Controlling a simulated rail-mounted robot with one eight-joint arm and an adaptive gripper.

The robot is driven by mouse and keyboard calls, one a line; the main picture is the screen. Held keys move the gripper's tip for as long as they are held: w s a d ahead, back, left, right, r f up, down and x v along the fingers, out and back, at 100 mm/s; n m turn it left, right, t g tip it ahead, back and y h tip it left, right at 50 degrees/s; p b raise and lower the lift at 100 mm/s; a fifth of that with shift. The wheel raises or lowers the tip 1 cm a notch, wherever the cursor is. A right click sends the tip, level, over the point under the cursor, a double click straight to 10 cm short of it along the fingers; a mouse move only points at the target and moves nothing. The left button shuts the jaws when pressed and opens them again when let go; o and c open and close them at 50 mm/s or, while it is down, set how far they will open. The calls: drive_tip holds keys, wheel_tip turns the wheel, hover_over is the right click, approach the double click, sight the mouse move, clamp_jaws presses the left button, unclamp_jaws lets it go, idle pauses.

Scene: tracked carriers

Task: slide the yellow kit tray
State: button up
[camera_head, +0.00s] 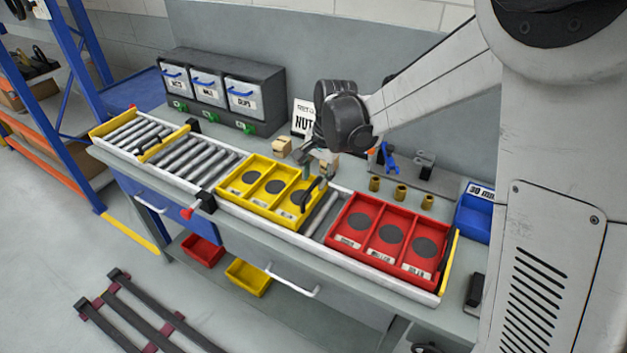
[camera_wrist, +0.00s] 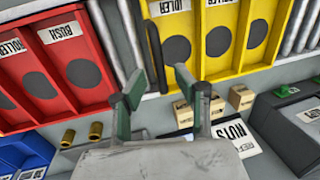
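The yellow kit tray (camera_head: 258,204) sits on the roller track in the head view, with three compartments each holding a dark disc. Its black handle (camera_head: 312,195) is at the tray's right end. In the wrist view the yellow tray (camera_wrist: 238,62) is at upper right and the handle (camera_wrist: 156,58) stands at its left edge. My gripper (camera_wrist: 158,78) is open, its two green-and-grey fingers spread apart. The handle appears between the fingertips in that view; I cannot tell its depth or any contact. In the head view my gripper (camera_head: 318,162) is just above and behind the handle.
A red kit tray (camera_head: 385,238) lies on the track to the right, with a short gap of bare rollers (camera_head: 322,213) between. Bare rollers (camera_head: 190,165) extend left of the yellow tray. Small cardboard boxes (camera_head: 281,148) and brass bushes (camera_head: 400,192) stand behind the track.

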drive_tip(key=shift+w+a+f, duration=0.1)
drive_tip(key=shift+a+f, duration=0.1)
drive_tip(key=shift+f, duration=0.9)
drive_tip(key=shift+c, duration=0.4)
clamp_jaws()
